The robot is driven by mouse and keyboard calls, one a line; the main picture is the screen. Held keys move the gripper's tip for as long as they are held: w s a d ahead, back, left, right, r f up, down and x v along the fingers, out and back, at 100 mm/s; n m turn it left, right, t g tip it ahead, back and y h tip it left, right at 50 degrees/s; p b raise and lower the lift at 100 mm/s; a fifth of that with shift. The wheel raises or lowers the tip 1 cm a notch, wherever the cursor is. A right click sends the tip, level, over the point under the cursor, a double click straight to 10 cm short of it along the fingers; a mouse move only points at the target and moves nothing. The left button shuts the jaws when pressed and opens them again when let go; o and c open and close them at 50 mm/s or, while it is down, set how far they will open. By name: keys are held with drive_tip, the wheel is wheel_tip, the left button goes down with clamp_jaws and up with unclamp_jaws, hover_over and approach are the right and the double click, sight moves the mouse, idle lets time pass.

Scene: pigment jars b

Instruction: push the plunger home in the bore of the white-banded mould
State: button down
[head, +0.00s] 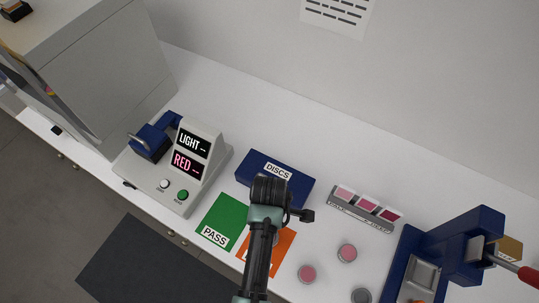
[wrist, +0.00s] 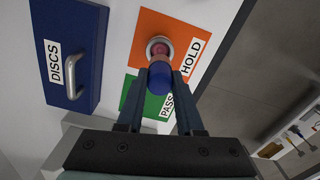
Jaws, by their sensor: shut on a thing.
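My gripper (wrist: 160,74) is shut on a short blue cylindrical piece (wrist: 160,80), which looks like the plunger. A tan part and a pinkish part show at its far end. Just beyond, a round pale-grey ring (wrist: 157,42) with a dark pink inside stands on the orange HOLD card (wrist: 148,24). The held piece overlaps the ring in the wrist view, and I cannot tell whether it is in the bore or above it. A white band cannot be made out clearly. In the head view my gripper (head: 269,190) and arm hide the held piece and the ring.
The blue DISCS box (head: 249,169) and green PASS card (head: 222,221) lie close by. A tester with LIGHT and RED displays (head: 203,150) stands left. Pink round pans (head: 347,253), a shade strip (head: 346,209) and a navy press (head: 460,238) are at right.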

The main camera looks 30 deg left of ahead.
drive_tip(key=shift+f+b, duration=1.35)
drive_tip(key=shift+f, duration=0.85)
drive_tip(key=shift+p, duration=0.6)
drive_tip(key=shift+f+b, duration=1)
drive_tip(key=shift+f, duration=0.5)
drive_tip(key=shift+c, duration=2.4)
unclamp_jaws()
drive_tip(key=shift+r, duration=0.15)
wheel_tip(320, 180, up, 13)
drive_tip(key=shift+f+b, duration=0.1)
drive_tip(key=shift+b, duration=1)
